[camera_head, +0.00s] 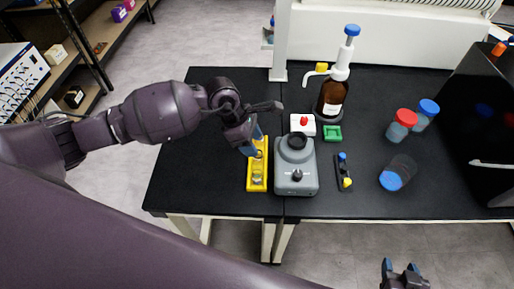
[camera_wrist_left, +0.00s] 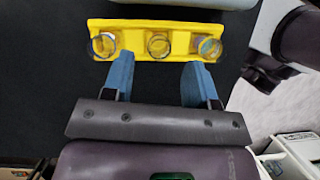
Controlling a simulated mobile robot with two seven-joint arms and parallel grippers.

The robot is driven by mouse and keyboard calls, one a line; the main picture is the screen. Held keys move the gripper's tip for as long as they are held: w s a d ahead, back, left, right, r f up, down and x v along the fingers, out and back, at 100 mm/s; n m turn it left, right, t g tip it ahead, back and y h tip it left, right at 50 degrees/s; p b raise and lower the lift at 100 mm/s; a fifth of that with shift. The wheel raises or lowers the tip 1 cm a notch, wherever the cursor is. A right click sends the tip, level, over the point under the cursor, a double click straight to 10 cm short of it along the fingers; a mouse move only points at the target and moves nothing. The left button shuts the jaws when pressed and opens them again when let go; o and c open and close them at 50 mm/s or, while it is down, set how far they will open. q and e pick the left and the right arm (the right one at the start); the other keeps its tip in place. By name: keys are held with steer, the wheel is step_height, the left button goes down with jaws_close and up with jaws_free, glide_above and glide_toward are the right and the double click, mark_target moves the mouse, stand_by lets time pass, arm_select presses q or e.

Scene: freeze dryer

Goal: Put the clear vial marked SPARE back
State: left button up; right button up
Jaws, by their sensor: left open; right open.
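A yellow rack (camera_head: 257,188) stands on the black bench, left of the grey device. In the left wrist view the yellow rack (camera_wrist_left: 131,40) holds three clear round vials in a row: one at the left end (camera_wrist_left: 104,45), one in the middle (camera_wrist_left: 158,44) and one at the right end (camera_wrist_left: 208,47). No SPARE marking is readable on any of them. My left gripper (camera_head: 253,142) is over the rack's far part. In its wrist view the left gripper (camera_wrist_left: 158,75) is open and empty, its blue fingers apart beside the rack. My right gripper (camera_head: 401,268) is open at the bottom right, away from the bench.
A grey device (camera_head: 297,175) with a black top stands close right of the rack. Beyond are a white box with a red knob (camera_head: 303,124), a green tray (camera_head: 332,133) and a brown pump bottle (camera_head: 332,98). Bench left of the rack is clear.

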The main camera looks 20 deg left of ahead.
arm_select(q)
steer(key=v, duration=0.7)
steer(key=shift+r, duration=0.35)
arm_select(e)
steer(key=shift+w, duration=0.15)
arm_select(q)
steer(key=shift+a, duration=0.1)
arm_select(e)
steer(key=shift+w+a, duration=0.1)
steer(key=shift+w, duration=0.05)
